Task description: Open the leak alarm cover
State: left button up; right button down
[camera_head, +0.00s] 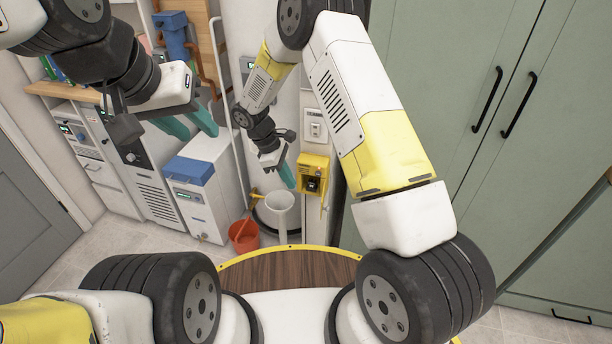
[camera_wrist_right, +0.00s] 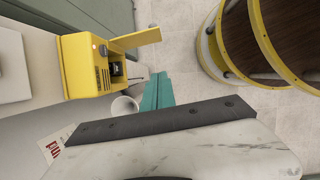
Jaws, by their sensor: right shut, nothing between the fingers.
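The leak alarm is a yellow box (camera_head: 308,186) on the wall column in the head view, and the yellow box (camera_wrist_right: 82,66) also shows in the right wrist view. Its yellow cover (camera_wrist_right: 138,39) stands out from the box at an angle, and a dark recess with a small device (camera_wrist_right: 117,70) is exposed. My right gripper (camera_head: 288,178) is shut and empty, just left of the box, apart from it. Its teal fingers (camera_wrist_right: 158,92) lie together in the right wrist view. My left gripper (camera_head: 192,126) is open and empty at the upper left, away from the alarm.
A white cylindrical vessel (camera_head: 279,215) stands below my right gripper, with a red bucket (camera_head: 243,236) beside it. A white unit with a blue lid (camera_head: 189,171) stands to the left. Green cabinets (camera_head: 475,130) fill the right side. Tiled floor is clear at the lower left.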

jog(key=s+d+f, duration=0.1)
jog(key=d+f, duration=0.6)
jog(key=f, duration=0.2)
jog(key=shift+s+d, duration=0.2)
jog(key=shift+s, duration=0.2)
jog(key=d+n+t, duration=0.2)
jog(key=d+n, duration=0.5)
jog(key=d, duration=0.1)
jog(key=shift+d+t, duration=0.35)
jog(key=shift+t, duration=0.05)
dwell(0.4)
dwell(0.8)
